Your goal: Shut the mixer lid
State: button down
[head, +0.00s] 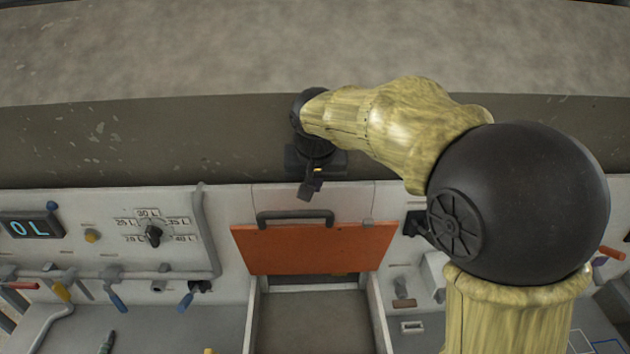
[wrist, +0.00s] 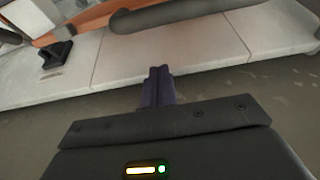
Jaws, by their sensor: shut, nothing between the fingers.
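The mixer lid looks to be the orange panel (head: 330,255) in the middle of the white front. A dark grey bar handle (head: 294,215) runs along its upper edge. A dark gap shows under its lower edge; the lid's exact angle is hard to tell. My gripper (head: 309,190) is above the handle in the head view, apart from it. In the wrist view my gripper (wrist: 157,86) is shut and empty, its fingers together in front of the pale panel edge. The handle (wrist: 185,12) crosses the top of that view, beyond the fingertips.
A grey pipe (head: 207,230) runs left of the lid. Further left are a dial (head: 152,235) and a display (head: 31,228). Several hand tools hang or lie below, including a blue-handled one (head: 117,301). A grey chute (head: 315,320) lies below the lid.

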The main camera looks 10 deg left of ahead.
aim_at(317, 224)
jog(key=shift+s+d+f+b, duration=0.2)
jog(key=shift+s+f+b, duration=0.25)
jog(key=shift+s+b, duration=0.3)
jog(key=shift+s+d+f+b, duration=0.2)
jog(key=shift+s+f+b, duration=0.25)
jog(key=shift+s, duration=0.45)
jog(key=shift+r, duration=0.1)
jog(key=shift+d+f+b, duration=0.15)
jog(key=shift+f+b, duration=0.05)
jog(key=shift+b, duration=0.2)
